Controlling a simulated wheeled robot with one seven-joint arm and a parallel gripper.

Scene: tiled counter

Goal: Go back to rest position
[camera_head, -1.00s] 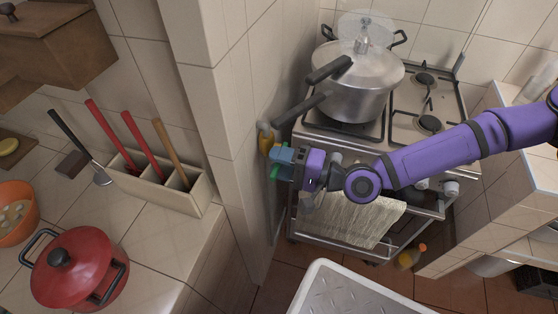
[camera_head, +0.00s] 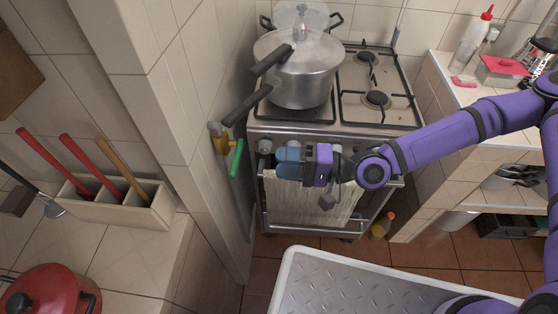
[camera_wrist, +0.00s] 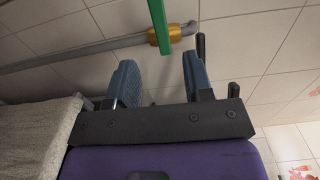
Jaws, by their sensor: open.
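My gripper (camera_head: 287,160) is in front of the stove's front panel, at the end of my purple arm. In the wrist view its two blue finger pads (camera_wrist: 160,78) stand apart with nothing between them. A brass gas valve (camera_head: 221,142) with a green lever (camera_head: 237,158) is on the tiled wall left of the gripper, and a clear gap separates them. The lever points down, slightly tilted. In the wrist view the valve (camera_wrist: 174,37) and part of the lever (camera_wrist: 158,18) show beyond the fingertips; the lever's end is cut off.
A pressure cooker (camera_head: 300,70) stands on the stove, its handles reaching left. A towel (camera_head: 312,203) hangs on the oven rail below my gripper. The tiled wall corner (camera_head: 190,130) is to the left; shelves (camera_head: 450,160) are to the right. A bottle (camera_head: 383,225) stands on the floor.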

